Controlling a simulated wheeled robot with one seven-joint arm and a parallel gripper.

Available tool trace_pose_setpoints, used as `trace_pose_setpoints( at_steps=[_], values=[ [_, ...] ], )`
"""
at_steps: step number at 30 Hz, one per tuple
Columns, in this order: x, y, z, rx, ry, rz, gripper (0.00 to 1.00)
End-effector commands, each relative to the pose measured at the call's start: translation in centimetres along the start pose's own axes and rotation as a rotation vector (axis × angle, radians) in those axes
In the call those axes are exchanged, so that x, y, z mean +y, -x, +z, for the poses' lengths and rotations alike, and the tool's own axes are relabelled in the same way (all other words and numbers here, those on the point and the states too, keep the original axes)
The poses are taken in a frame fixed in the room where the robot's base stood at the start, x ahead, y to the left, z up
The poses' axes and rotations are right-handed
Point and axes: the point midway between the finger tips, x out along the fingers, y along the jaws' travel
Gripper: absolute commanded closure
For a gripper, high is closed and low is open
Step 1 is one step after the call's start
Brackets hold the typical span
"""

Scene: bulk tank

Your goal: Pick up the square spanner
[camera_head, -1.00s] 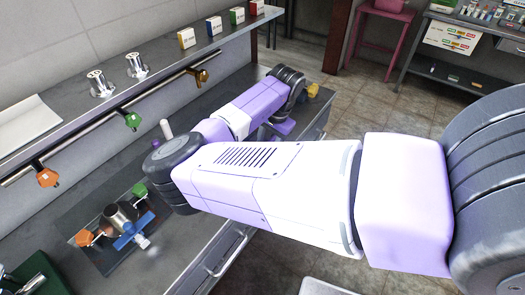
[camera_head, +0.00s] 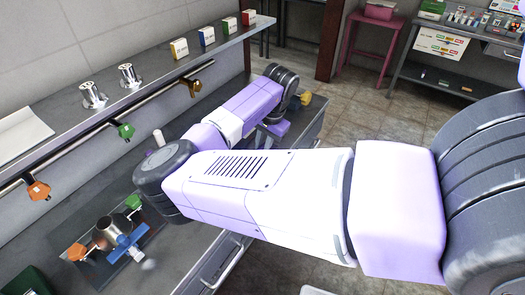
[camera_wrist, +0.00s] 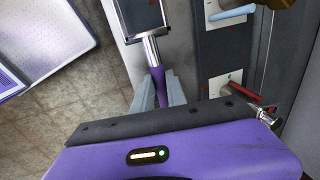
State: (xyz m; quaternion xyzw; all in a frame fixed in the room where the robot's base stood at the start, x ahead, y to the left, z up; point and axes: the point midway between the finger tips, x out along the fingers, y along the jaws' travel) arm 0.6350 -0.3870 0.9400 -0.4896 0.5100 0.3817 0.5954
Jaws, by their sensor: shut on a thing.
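In the wrist view, the spanner has a purple handle (camera_wrist: 161,86) and a bright silver shaft that runs up to a dark, pale-edged square shape at the top. I cannot tell whether that shape is its head or something behind it. My gripper (camera_wrist: 164,92) has its two grey fingers on either side of the purple handle, shut on it. In the head view, my arm hides the spanner and the fingertips.
The counter holds a steel pipe fitting (camera_head: 108,228) with a blue valve (camera_head: 124,241). A rail carries orange (camera_head: 38,190) and green (camera_head: 125,131) handles. Small boxes (camera_head: 205,36) stand on the shelf.

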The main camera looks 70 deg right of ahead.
Motion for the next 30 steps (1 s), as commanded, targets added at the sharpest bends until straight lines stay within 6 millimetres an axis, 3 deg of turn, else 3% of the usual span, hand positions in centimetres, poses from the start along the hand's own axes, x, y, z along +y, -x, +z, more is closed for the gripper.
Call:
trace_pose_setpoints(
  at_steps=[12, 18, 24, 30],
  values=[
    [-2.2, 10.6, -0.1, 0.003, -0.001, -0.004, 1.0],
    [-2.9, 14.6, -0.1, 0.002, -0.001, -0.003, 1.0],
    [-3.4, 16.7, 0.0, 0.001, 0.0, -0.002, 1.0],
    [-3.5, 17.3, 0.0, 0.001, 0.0, -0.002, 1.0]
  ],
)
